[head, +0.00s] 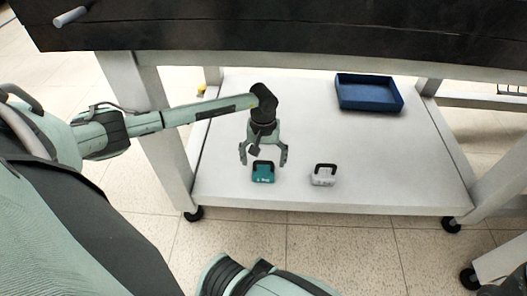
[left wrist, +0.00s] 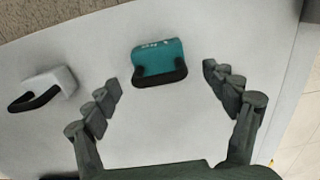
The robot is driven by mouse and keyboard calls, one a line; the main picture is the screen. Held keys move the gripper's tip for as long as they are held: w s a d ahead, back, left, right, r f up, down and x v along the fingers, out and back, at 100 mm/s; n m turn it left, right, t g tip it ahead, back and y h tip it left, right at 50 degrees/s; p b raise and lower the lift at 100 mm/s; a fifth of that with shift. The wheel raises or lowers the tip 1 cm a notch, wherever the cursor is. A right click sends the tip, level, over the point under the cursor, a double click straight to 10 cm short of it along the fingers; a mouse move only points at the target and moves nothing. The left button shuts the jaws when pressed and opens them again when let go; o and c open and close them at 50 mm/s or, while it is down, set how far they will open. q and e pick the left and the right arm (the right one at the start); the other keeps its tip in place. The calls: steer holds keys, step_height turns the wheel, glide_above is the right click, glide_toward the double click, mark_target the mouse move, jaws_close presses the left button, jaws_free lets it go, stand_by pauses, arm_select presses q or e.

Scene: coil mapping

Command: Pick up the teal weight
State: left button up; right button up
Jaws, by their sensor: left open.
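The teal weight (head: 263,173) with its black handle stands on the white lower shelf (head: 400,180). My left gripper (head: 263,158) is open and empty, just above the weight, with its fingers pointing down. In the left wrist view the teal weight (left wrist: 158,62) lies ahead of and between the spread fingertips of my left gripper (left wrist: 162,80), handle toward the gripper, apparently untouched. My right gripper is not in view.
A white weight (head: 324,176) with a black handle stands right of the teal one and shows in the left wrist view (left wrist: 48,86). A blue tray (head: 368,107) sits at the back right of the shelf. A black tabletop (head: 300,30) overhangs the shelf, with white legs at its sides.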

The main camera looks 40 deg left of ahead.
mark_target(264, 163)
arm_select(q)
step_height(264, 163, down, 4)
steer(key=shift+s+d+r+b, duration=0.1)
steer(key=shift+s+r+b, duration=0.05)
steer(key=shift+r+b, duration=0.15)
steer(key=c, duration=1.8)
steer(key=shift+r, duration=0.1)
jaws_close()
